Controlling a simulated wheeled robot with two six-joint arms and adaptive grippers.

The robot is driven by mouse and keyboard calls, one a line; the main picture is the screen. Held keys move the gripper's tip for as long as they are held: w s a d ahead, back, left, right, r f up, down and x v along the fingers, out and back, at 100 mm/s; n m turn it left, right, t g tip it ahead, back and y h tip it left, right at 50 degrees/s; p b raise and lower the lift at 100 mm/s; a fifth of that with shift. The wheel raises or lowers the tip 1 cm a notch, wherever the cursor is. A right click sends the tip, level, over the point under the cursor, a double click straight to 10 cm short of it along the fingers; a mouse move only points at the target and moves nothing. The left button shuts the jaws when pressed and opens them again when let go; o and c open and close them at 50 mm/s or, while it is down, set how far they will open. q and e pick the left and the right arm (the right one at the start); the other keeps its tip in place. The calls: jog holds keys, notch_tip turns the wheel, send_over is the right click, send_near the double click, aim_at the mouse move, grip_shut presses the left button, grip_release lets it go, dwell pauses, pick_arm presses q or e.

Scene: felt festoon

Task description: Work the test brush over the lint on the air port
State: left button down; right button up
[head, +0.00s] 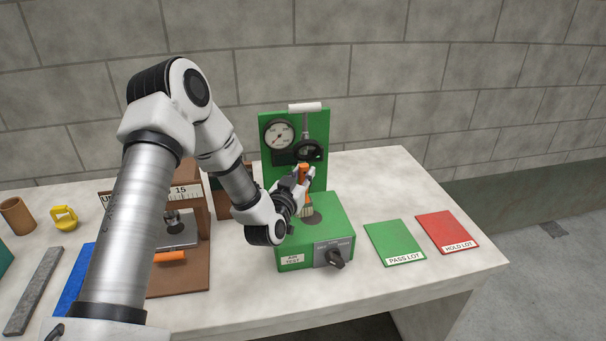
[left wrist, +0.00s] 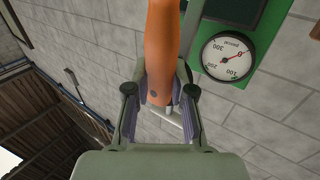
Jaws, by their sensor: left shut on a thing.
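My left gripper (head: 298,186) is shut on the orange handle of the test brush (head: 303,171). The brush is roughly upright with its tan bristles down, at the dark round air port (head: 314,219) on top of the green air test box (head: 338,212). I cannot tell whether the bristles touch the port. No lint can be made out at this size. In the left wrist view the orange handle (left wrist: 160,45) sits between the gripper fingers (left wrist: 160,100); the bristles are not visible there. My right gripper is not in view.
A green panel with a gauge (head: 279,135) and a black handwheel (head: 308,150) stands behind the box. A dark knob (head: 336,259) is on its front. Green PASS LOT (head: 394,242) and red HOLD LOT (head: 447,232) mats lie right. A brown stand (head: 190,262) is left.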

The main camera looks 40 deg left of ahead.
aim_at(308, 143)
pick_arm(q)
notch_tip(308, 143, up, 7)
jog(key=p, duration=0.5)
dwell(0.3)
